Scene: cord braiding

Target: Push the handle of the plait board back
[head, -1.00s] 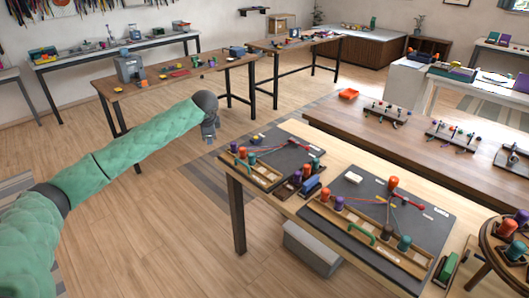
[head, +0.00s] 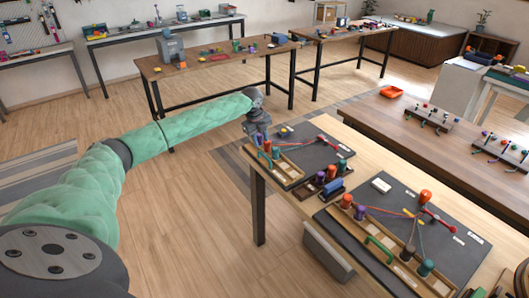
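My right gripper is not in view.
Floor left of the table is clear.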

